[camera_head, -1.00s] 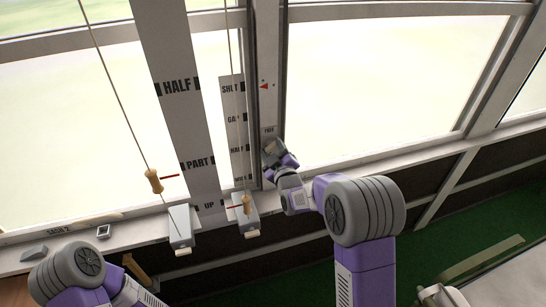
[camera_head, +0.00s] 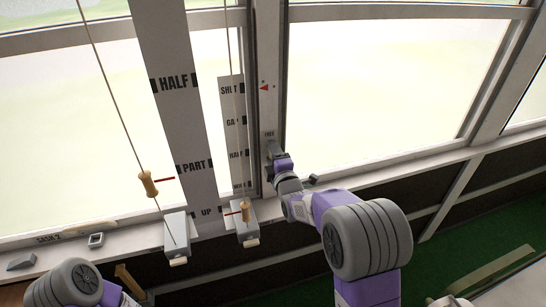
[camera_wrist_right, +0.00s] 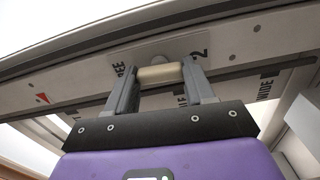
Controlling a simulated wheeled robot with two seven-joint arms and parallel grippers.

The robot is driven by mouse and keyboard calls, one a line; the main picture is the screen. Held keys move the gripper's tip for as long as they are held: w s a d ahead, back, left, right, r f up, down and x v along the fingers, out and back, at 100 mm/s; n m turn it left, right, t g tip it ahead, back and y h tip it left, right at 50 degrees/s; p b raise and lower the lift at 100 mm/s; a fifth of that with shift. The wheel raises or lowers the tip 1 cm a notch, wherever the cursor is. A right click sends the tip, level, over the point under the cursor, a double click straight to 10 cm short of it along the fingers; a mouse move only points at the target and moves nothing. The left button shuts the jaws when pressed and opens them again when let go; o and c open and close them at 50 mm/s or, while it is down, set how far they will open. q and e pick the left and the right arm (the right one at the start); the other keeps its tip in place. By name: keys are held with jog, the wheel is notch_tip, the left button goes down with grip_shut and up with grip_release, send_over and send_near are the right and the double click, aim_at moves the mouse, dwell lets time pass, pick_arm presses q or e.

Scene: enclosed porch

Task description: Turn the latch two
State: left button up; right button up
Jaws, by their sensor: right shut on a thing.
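The latch shows in the right wrist view as a pale cream cylindrical handle (camera_wrist_right: 160,74) on a light plate (camera_wrist_right: 180,46) marked with a 2 and a partly hidden word ending in "EE". My right gripper (camera_wrist_right: 161,80) is shut on this handle, one grey finger at each end. In the head view my right gripper (camera_head: 271,152) is at the grey window post, just below the "FREE" label, and hides the latch there. My left arm enters at the lower left, but its gripper does not show.
Left of the post hang a strip marked HALF, PART, UP (camera_head: 178,110) and a narrower strip (camera_head: 233,118). Cords carry wooden toggles (camera_head: 148,184) near two grey boxes (camera_head: 178,238) on the sill. Window glass (camera_head: 375,95) lies right of the post.

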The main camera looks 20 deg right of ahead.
jog(key=shift+n, duration=0.5)
jog(key=o, duration=1)
jog(key=shift+o, duration=0.2)
jog(key=s, duration=0.7)
jog(key=shift+s, duration=0.25)
jog(key=shift+d, duration=0.1)
